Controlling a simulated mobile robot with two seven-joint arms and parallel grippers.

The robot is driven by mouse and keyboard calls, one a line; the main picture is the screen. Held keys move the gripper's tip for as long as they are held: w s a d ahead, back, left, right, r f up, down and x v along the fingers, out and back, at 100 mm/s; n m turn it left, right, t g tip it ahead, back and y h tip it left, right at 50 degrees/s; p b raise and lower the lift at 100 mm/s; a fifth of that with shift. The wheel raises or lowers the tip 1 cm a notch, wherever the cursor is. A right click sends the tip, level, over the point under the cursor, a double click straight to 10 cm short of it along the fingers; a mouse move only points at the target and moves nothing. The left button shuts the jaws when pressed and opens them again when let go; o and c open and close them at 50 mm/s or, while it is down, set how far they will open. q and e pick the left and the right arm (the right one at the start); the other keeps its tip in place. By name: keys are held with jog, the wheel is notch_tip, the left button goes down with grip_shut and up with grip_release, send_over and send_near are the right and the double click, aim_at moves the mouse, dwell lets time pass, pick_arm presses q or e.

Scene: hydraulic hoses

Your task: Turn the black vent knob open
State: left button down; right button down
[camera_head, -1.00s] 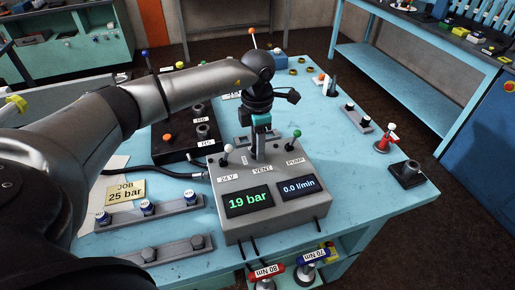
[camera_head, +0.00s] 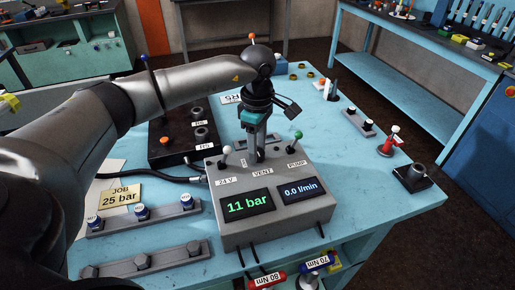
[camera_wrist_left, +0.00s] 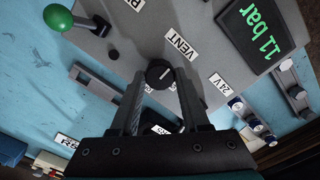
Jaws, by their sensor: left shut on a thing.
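The black vent knob (camera_wrist_left: 160,73) shows between my left fingertips in the left wrist view, with a white mark slanting across its face. My left gripper (camera_wrist_left: 160,85) is shut on it. In the head view my left gripper (camera_head: 258,155) points down at the top of the grey control box (camera_head: 275,228), behind the VENT label (camera_head: 262,172), and its fingers hide the knob. The left display (camera_head: 247,204) reads 11 bar and the right display (camera_head: 299,190) reads 0.0 l/min. My right gripper is not in view.
The white-tipped 24 V lever (camera_head: 226,152) and the green-tipped PUMP lever (camera_head: 297,138) stand close on either side of my gripper. A black block with ports (camera_head: 168,152) is behind left. Bolt rails (camera_head: 150,258) lie at the front left.

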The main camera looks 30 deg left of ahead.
pick_arm(q)
jog(key=shift+r+m, duration=0.1)
jog(key=shift+m, duration=0.2)
jog(key=shift+c, duration=1.9)
grip_release()
notch_tip(320, 180, up, 15)
